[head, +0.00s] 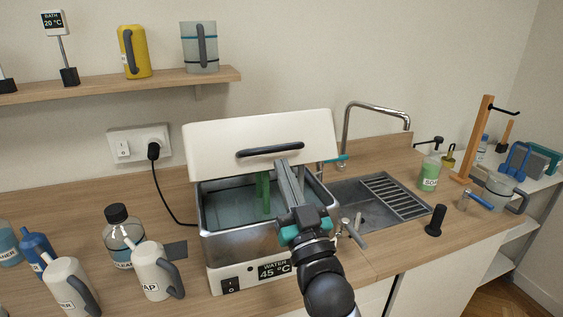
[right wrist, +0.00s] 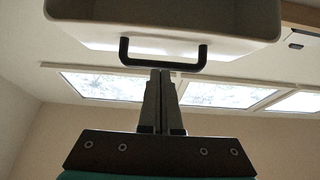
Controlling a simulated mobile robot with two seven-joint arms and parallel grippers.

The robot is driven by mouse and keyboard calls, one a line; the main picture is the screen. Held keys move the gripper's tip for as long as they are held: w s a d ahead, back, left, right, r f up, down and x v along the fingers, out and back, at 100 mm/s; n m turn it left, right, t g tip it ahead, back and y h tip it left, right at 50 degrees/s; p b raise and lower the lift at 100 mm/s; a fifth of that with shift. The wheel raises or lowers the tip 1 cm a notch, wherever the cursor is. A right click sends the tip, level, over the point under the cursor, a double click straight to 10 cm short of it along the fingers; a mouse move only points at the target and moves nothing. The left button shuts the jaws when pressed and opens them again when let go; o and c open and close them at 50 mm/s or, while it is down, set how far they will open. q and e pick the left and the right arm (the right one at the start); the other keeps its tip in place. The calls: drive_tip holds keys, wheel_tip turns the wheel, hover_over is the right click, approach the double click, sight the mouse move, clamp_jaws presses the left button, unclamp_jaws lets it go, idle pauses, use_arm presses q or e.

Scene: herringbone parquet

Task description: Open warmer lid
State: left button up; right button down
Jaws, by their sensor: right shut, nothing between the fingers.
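The warmer (head: 222,250) is a metal-walled bath with a white front marked "WATER 45 °C". Its white lid (head: 215,143) stands raised and tilted back at the rear, with the basin open and liquid inside. The lid's black handle (head: 270,150) also shows in the right wrist view (right wrist: 163,62). My right gripper (head: 281,166) is shut and empty, with its tips just below the handle. In the right wrist view its fingers (right wrist: 160,78) point up at the handle's bar; I cannot tell whether they touch it. A green object (head: 262,190) shows inside the basin. My left gripper is out of view.
Bottles and white jugs (head: 152,268) stand left of the warmer. A sink (head: 375,200) with a tap (head: 347,135) lies to the right, and a soap bottle (head: 430,172) stands beyond it. A wall shelf (head: 180,80) hangs behind at upper left.

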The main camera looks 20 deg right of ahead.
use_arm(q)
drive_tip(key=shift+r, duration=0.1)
use_arm(e)
drive_tip(key=shift+x, duration=0.9)
